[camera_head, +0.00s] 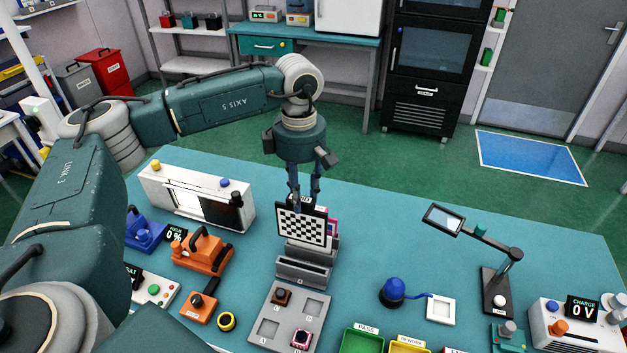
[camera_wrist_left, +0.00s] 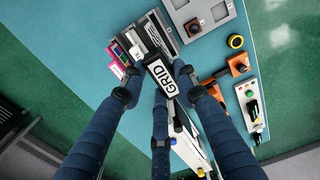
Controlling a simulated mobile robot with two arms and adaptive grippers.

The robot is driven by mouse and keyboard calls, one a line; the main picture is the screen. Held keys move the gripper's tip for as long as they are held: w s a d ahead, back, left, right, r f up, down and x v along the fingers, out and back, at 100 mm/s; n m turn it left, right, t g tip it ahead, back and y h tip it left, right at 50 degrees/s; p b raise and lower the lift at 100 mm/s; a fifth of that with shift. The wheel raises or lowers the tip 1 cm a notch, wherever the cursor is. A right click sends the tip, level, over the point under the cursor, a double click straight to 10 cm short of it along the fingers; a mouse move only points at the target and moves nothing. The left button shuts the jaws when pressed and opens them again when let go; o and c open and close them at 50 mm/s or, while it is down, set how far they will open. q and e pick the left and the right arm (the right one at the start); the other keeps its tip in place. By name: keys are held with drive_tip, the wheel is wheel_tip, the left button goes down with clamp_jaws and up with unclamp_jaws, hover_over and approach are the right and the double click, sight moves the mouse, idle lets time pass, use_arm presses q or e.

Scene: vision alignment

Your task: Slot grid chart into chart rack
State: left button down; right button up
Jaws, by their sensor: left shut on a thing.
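The grid chart (camera_head: 301,226), a black-and-white checkered plate, is upright in my left gripper (camera_head: 306,199). The fingers are shut on its top edge, and its GRID label (camera_wrist_left: 162,77) shows between them in the left wrist view. The grey chart rack (camera_head: 302,272) stands on the table just below and around the chart, and also shows in the left wrist view (camera_wrist_left: 162,35). Other charts with a pink edge (camera_head: 333,229) stand in the rack behind the grid chart. Whether the chart's lower edge is inside a slot I cannot tell. My right gripper is not in view.
A white light box (camera_head: 197,197) stands left of the rack. A grey tray (camera_head: 290,318) with sockets lies in front. A blue-domed device (camera_head: 392,291) and a magnifier lamp (camera_head: 444,218) stand to the right.

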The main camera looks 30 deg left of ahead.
sight(301, 221)
use_arm(q)
drive_tip(key=shift+w, duration=0.15)
drive_tip(key=shift+s+r, duration=0.1)
drive_tip(key=shift+s, duration=0.1)
drive_tip(key=shift+s+r, duration=0.25)
drive_tip(key=shift+s, duration=0.4)
drive_tip(key=shift+w+f, duration=0.1)
drive_tip(key=shift+w, duration=0.05)
drive_tip(key=shift+w+f+b, duration=0.15)
drive_tip(key=shift+f+b, duration=0.15)
drive_tip(key=shift+b, duration=0.05)
wheel_tip(301, 221, down, 2)
drive_tip(key=shift+f+b, duration=0.1)
drive_tip(key=shift+b, duration=0.75)
drive_tip(key=shift+f+b, duration=0.65)
drive_tip(key=shift+f, duration=0.15)
drive_tip(key=shift+f+b, duration=0.45)
drive_tip(key=shift+f, duration=0.2)
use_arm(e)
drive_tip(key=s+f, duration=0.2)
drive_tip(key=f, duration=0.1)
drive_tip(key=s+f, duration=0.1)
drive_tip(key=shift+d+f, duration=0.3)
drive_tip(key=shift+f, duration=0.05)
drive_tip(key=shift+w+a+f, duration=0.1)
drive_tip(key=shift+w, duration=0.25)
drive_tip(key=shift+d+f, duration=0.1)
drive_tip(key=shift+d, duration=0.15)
